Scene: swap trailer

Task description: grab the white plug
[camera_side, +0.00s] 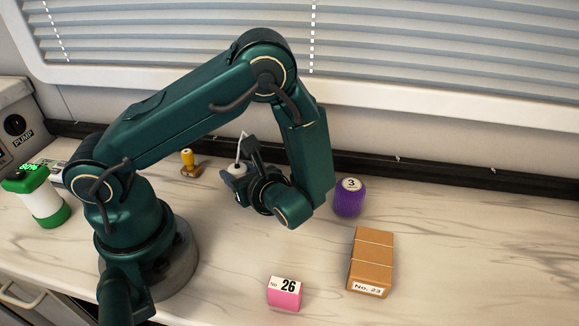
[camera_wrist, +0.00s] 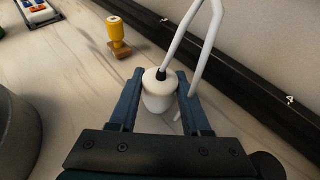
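The white plug (camera_wrist: 159,94) sits between the two fingers of my gripper (camera_wrist: 160,90) in the wrist view. It has a rounded white body with a dark collar, and a white cable rises from it and loops to the right. The fingers flank it closely on both sides. I cannot tell whether they press on it or leave a small gap. In the side view, my gripper (camera_side: 236,180) is low over the counter, and only the top of the plug (camera_side: 238,170) shows above a finger. Its lower part is hidden.
A yellow-handled stamp (camera_side: 187,160) stands behind, left of my gripper. A purple cylinder (camera_side: 349,200), a brown box (camera_side: 371,257) and a pink block (camera_side: 285,293) are on the right. A green-and-white canister (camera_side: 40,198) is far left. A dark ledge (camera_side: 450,185) runs along the wall.

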